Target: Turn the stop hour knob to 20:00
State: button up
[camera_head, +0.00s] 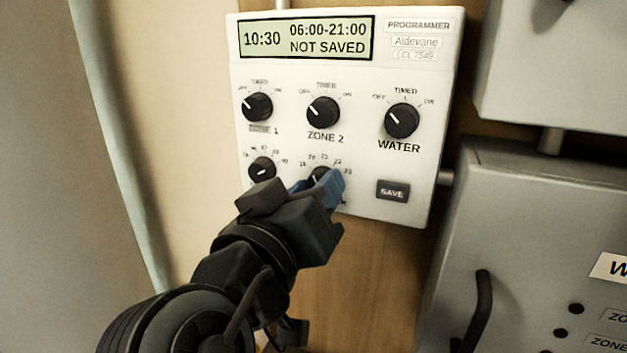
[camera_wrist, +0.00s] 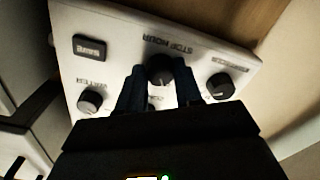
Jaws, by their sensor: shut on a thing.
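The stop hour knob (camera_wrist: 160,72) is black and round, under the label STOP HOUR, which reads upside down in the wrist view. My gripper (camera_wrist: 158,85) is shut on it, one finger on each side. In the head view my gripper (camera_head: 325,188) covers much of the knob (camera_head: 317,175); scale numbers such as 21 and 22 show above it. The knob's exact pointer position is partly hidden. The programmer display (camera_head: 306,39) reads 10:30, 06:00-21:00, NOT SAVED.
The start hour knob (camera_head: 262,170) sits close on the left. ZONE 2 (camera_head: 323,112), zone 1 (camera_head: 257,107) and WATER (camera_head: 402,120) knobs are above. The SAVE button (camera_head: 392,191) is to the right. Grey boxes (camera_head: 540,200) stand at right.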

dwell(0.3)
jog(key=o, duration=1)
jog(key=shift+o, duration=0.2)
jog(key=b+v, duration=0.1)
jog(key=v, duration=0.7)
